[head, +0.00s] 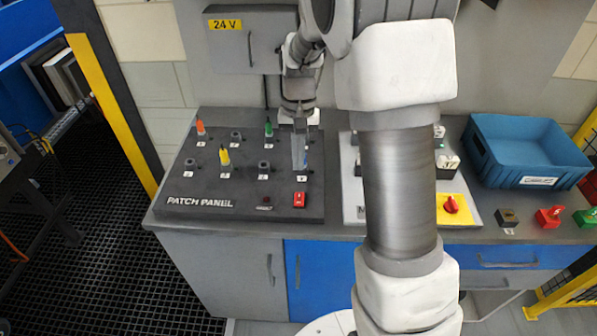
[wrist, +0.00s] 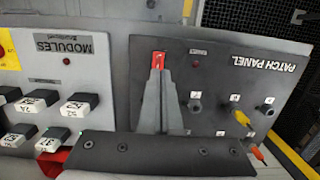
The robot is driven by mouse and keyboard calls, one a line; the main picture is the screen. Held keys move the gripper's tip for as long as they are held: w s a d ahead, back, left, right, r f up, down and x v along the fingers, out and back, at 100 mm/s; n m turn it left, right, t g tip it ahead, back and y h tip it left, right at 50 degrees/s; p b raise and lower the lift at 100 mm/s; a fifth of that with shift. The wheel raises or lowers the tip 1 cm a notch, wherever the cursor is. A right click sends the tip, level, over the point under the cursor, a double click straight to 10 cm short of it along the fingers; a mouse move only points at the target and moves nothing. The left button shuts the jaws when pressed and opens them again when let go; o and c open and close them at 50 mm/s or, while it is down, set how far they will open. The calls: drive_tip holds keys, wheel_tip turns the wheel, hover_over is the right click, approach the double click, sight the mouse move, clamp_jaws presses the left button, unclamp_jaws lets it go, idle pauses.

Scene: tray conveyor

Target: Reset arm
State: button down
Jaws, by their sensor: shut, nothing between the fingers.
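My gripper (head: 299,165) is shut and empty, pointing down over the right part of the dark patch panel (head: 180,190). In the wrist view my gripper (wrist: 157,72) has its tips together, just below the red rocker switch (wrist: 159,58) in the picture. The same switch (head: 299,200) shows at the panel's front edge in the head view. I cannot tell whether the fingers touch the panel. An orange plug (head: 200,127), a yellow plug (head: 224,157) and a green plug (head: 268,129) stand upright in the panel. The fingers hide part of its right side.
My arm covers much of the modules panel (wrist: 97,50), which bears several white-labelled blocks. A blue bin (head: 535,182) stands at the right of the counter, with coloured blocks in front. A grey 24 V box (head: 230,50) is behind. A yellow post (head: 115,100) stands at left.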

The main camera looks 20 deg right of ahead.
drive_tip(key=shift+s+r, duration=0.1)
drive_tip(key=shift+r, duration=0.55)
drive_tip(key=s+r+n+t, duration=0.2)
drive_tip(key=s+r+t, duration=0.1)
drive_tip(key=s+r, duration=0.7)
drive_tip(key=s+r+n+t, duration=0.1)
drive_tip(key=s+r+t, duration=0.3)
drive_tip(key=s, duration=0.7)
drive_tip(key=shift+s+a+r+n, duration=0.2)
drive_tip(key=shift+a+r+n, duration=0.05)
drive_tip(key=shift+r+n, duration=0.1)
